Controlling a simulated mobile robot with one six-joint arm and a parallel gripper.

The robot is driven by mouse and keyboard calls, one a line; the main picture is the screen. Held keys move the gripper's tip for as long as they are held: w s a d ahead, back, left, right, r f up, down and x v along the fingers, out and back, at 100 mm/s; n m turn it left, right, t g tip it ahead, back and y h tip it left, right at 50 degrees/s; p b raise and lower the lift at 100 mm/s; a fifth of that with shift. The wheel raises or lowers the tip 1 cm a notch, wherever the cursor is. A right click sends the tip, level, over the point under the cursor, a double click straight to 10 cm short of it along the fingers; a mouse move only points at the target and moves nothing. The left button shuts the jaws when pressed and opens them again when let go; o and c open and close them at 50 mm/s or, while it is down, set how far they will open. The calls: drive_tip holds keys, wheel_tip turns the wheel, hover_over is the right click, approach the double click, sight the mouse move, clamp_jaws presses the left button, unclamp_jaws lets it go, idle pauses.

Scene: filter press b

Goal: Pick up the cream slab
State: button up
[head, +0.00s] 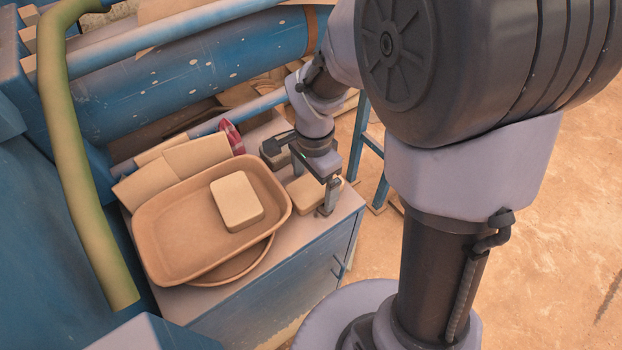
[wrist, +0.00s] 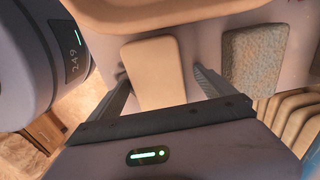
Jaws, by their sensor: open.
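A cream slab (head: 304,190) with rounded corners lies flat on the grey cabinet top, right of a tan tray, partly hidden by my gripper (head: 312,192). In the wrist view the slab (wrist: 154,73) lies between the two fingers of my gripper (wrist: 161,75). The fingers are open, one on each side of it, with a gap showing on the right; on the left the finger is close, and I cannot tell if it touches. A second, similar cream block (head: 237,201) lies inside the tan tray.
The tan tray (head: 160,255) rests on a round dish (head: 240,262) on the cabinet. A rough grey block (wrist: 254,62) lies right of the slab in the wrist view. Folded tan cloths (head: 190,160) lie behind the tray. A blue cylinder (head: 190,70) and a green hose (head: 75,160) stand behind and left.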

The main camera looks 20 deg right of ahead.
drive_tip(key=shift+s+r, duration=0.1)
drive_tip(key=shift+s, duration=0.05)
drive_tip(key=shift+c, duration=0.2)
clamp_jaws()
drive_tip(key=shift+r, duration=0.15)
